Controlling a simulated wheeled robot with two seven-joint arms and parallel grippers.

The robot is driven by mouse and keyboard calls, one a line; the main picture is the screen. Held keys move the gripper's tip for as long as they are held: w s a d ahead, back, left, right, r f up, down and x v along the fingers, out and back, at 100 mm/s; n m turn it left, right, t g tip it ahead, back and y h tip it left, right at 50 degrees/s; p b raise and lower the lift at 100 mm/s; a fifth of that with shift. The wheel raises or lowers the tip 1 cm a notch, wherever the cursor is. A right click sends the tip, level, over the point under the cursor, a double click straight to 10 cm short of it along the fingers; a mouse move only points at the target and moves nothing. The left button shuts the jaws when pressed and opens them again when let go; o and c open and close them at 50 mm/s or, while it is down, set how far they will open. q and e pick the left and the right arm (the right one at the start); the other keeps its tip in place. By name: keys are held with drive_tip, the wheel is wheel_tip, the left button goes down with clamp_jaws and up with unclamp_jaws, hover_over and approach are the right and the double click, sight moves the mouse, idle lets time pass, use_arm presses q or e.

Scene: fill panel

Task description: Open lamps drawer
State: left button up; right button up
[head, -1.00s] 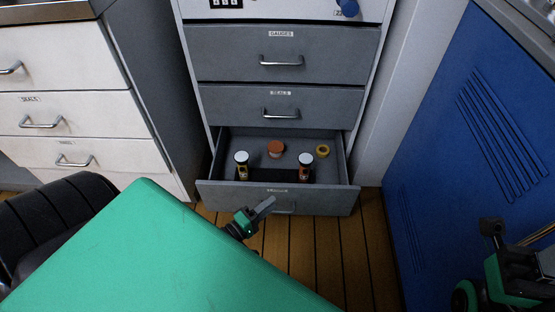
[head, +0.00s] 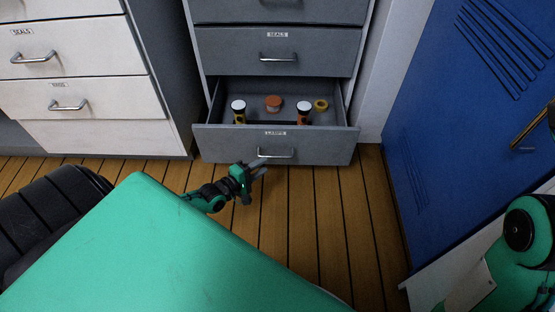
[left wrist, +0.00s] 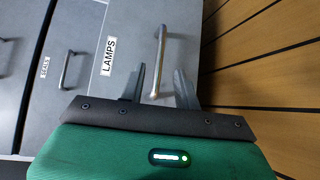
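The grey lamps drawer (head: 225,140) is the lowest one in the grey cabinet and is pulled well out. Its label reads LAMPS, and its metal bar handle (head: 277,154) is on the front. The label (left wrist: 109,57) and handle (left wrist: 160,50) also show in the left wrist view. My left gripper (head: 260,169) is just left of and below the handle in the head view. In the left wrist view its two fingers are apart, with the near end of the handle appearing between them; contact cannot be told. My right gripper is not clearly in view.
Inside the drawer are two upright white-topped containers (head: 238,106), an orange-brown round piece (head: 274,103) and a yellow ring (head: 321,105). The seals drawer (head: 230,50) above is shut. White drawers (head: 85,100) stand left, a blue cabinet (head: 440,130) right. Wooden floor (head: 320,220) in front is clear.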

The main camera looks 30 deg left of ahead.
sight(278, 157)
use_arm(q)
drive_tip(key=shift+b+x, duration=1.6)
drive_tip(key=shift+x, duration=2.45)
clamp_jaws()
